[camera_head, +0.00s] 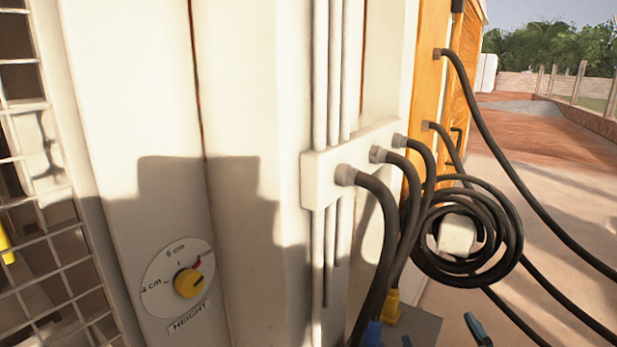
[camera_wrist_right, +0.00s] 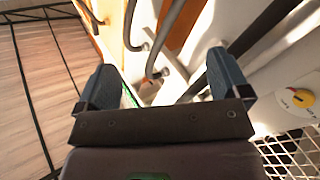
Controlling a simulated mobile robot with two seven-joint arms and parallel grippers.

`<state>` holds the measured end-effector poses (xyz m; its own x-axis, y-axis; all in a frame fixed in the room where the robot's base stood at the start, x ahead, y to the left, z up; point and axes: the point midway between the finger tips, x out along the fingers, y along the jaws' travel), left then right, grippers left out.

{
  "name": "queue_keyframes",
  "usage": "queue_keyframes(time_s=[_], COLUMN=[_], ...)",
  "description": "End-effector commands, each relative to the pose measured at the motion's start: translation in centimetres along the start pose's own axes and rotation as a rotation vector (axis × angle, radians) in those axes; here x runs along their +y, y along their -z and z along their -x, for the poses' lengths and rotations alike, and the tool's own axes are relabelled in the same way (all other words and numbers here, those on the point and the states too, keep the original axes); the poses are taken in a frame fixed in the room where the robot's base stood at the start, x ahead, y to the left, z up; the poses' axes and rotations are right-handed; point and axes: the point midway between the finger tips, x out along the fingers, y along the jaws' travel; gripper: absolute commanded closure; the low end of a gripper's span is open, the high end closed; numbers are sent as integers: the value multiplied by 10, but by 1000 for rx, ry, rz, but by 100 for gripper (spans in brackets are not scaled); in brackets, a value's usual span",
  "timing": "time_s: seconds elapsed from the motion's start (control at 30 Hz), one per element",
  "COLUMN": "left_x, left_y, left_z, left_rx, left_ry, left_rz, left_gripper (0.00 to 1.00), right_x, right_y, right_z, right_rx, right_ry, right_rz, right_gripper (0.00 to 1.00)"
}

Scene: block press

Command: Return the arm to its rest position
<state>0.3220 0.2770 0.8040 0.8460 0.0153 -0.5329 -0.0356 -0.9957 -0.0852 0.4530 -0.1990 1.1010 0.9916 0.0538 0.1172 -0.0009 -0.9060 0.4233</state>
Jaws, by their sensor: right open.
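My right gripper (camera_head: 442,335) shows only as blue fingertips at the bottom edge of the head view, right of the machine's hoses. In the right wrist view the right gripper (camera_wrist_right: 165,76) has its two blue fingers wide apart with nothing held between them. Hoses and part of the white machine lie beyond the fingers. Most of my right arm is outside the head view. My left gripper is in neither view.
A white machine panel (camera_head: 250,110) carries a HEIGHT dial with a yellow knob (camera_head: 188,282). Black hoses (camera_head: 380,230) and a coiled hose (camera_head: 505,215) hang close to the right gripper. A wire mesh (camera_head: 50,240) stands at left. Open ground lies at right.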

Motion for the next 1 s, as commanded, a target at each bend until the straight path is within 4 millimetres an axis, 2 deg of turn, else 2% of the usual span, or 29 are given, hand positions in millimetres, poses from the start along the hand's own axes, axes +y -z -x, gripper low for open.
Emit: queue_keyframes(time_s=[0.03,0.2,0.3,0.4,0.6,1.0], left_x=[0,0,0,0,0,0], left_y=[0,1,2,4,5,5], left_z=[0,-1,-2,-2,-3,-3], left_rx=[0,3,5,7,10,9], left_ry=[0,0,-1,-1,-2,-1], left_rz=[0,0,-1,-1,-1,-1], left_gripper=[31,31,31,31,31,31], right_x=[6,15,14,10,2,-10], right_y=[-21,-89,-122,-144,-166,-180], right_z=[9,51,84,115,162,226], right_rx=[-111,-485,-699,-869,-1090,-1357], right_ry=[-18,-37,-18,14,79,201], right_rz=[-31,-120,-166,-204,-253,-320], right_gripper=[6,6,6,6,6,6])
